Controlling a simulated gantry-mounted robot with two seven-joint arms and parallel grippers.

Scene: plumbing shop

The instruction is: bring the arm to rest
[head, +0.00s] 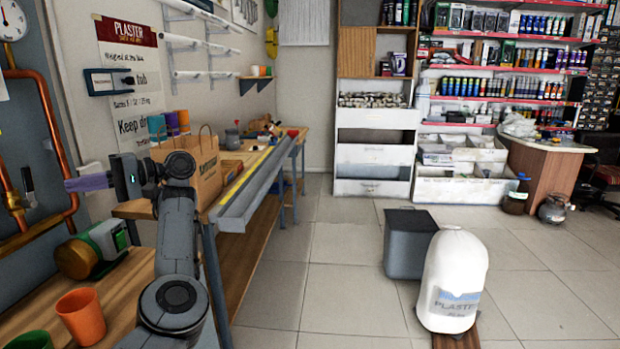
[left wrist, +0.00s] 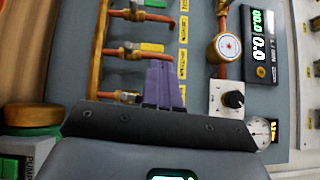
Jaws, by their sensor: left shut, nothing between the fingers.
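My left arm rises from the bottom of the head view over the wooden bench, bent at its joints. My left gripper (head: 72,185) points left at the pipe panel, with its purple fingers shut and nothing between them. In the left wrist view the purple fingers (left wrist: 163,84) are together in front of the grey panel (left wrist: 205,125) with copper pipes (left wrist: 125,52). I cannot tell the exact gap between the fingertips and the pipes. My right gripper is in neither view.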

